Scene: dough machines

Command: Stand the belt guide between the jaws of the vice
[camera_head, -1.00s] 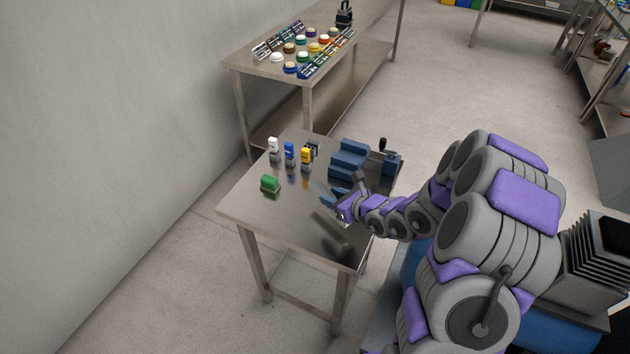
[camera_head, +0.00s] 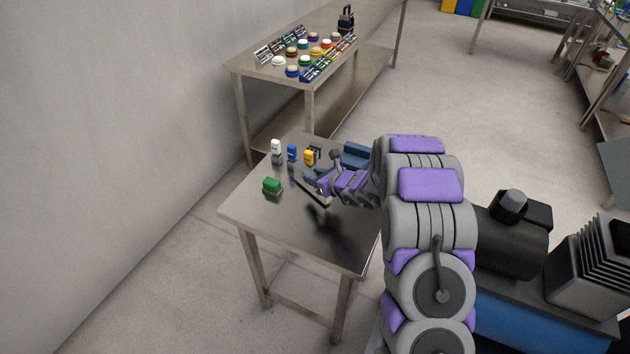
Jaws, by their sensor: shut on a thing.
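My gripper (camera_head: 309,186) is over the small steel table, low above its top and left of the vice. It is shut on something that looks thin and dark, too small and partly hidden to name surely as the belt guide. The blue vice (camera_head: 356,151) stands at the back right of the table.
The front of the tabletop is clear. A back table (camera_head: 243,66) holds several coloured round items.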

